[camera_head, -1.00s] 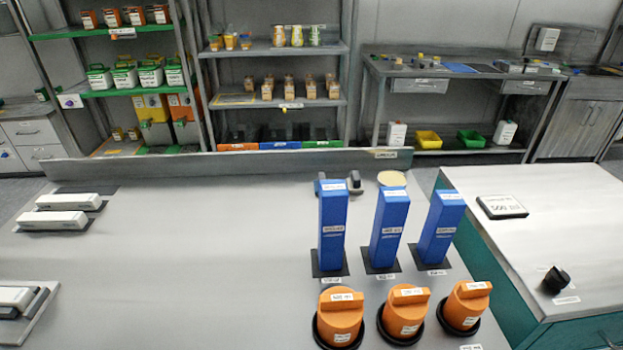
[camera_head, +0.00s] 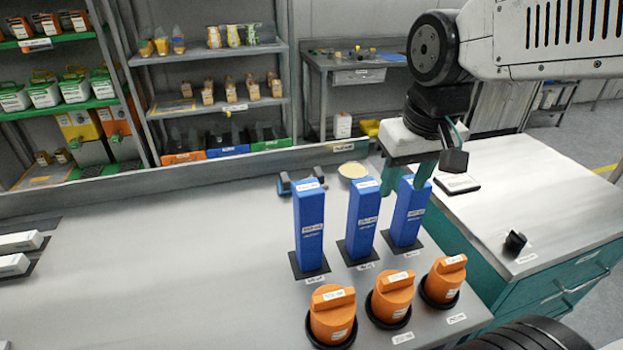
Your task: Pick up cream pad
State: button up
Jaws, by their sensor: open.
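A round cream pad (camera_head: 352,170) lies flat near the back edge of the grey table, behind the middle blue block. Its front edge is partly covered by that block.
Blue upright blocks stand on black bases, left (camera_head: 310,228), middle (camera_head: 361,222) and right (camera_head: 407,213). Orange knobs (camera_head: 333,318) stand in front. A dark-and-blue item (camera_head: 301,185) lies left of the pad.

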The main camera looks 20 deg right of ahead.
jog(key=w+a+f+t, duration=0.1)
jog(key=w+f, duration=0.2)
jog(key=w, duration=1)
jog(key=t, duration=0.1)
send_near(319, 171)
notch_tip(319, 171, down, 2)
jog(key=x, duration=0.7)
jog(key=shift+w+f, duration=0.1)
jog(key=shift+w, duration=0.25)
jog(key=shift+w+f+t, duration=0.2)
jog(key=shift+f+t, duration=0.1)
jog(key=shift+f, duration=0.1)
jog(key=c, duration=0.6)
